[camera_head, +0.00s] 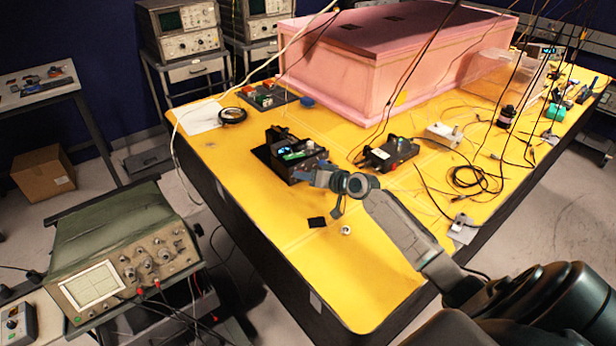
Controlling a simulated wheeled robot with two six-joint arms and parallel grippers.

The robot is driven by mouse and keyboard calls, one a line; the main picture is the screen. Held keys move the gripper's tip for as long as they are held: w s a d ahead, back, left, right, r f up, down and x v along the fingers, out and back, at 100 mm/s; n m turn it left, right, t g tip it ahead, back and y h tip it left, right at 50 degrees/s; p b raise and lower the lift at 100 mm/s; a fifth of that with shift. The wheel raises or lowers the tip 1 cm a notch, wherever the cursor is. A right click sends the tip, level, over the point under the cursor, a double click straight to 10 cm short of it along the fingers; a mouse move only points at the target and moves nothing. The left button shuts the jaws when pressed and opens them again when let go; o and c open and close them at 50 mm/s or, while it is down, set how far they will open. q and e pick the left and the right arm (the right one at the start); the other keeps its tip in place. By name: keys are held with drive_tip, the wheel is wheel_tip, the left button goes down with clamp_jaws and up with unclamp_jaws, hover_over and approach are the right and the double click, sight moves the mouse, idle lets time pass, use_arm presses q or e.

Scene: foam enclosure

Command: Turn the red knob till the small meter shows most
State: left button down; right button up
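My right arm comes in from the lower right, and its gripper (318,177) is at the near right side of a black device (279,158) on the yellow table. The device has a small lit display (283,148), which may be the small meter; its reading is too small to tell. The gripper overlaps the device's near right corner in the picture, and I cannot tell whether they touch. Its fingers are too small and dark to show whether they are open or shut. I cannot make out a red knob on the device. My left gripper is not in view.
The yellow table (365,285) is clear at its near end. A black box (388,153) stands right of the device. A pink foam enclosure (335,75) stands behind. Black cables (468,178) lie to the right. A green oscilloscope (115,240) stands left of the table.

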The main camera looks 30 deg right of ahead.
drive_tip(key=shift+s+d+r, duration=0.1)
drive_tip(key=shift+s+d, duration=0.1)
drive_tip(key=shift+s, duration=0.25)
drive_tip(key=b+v, duration=0.2)
drive_tip(key=v, duration=0.7)
drive_tip(key=shift+s+r, duration=0.2)
drive_tip(key=shift+s, duration=0.2)
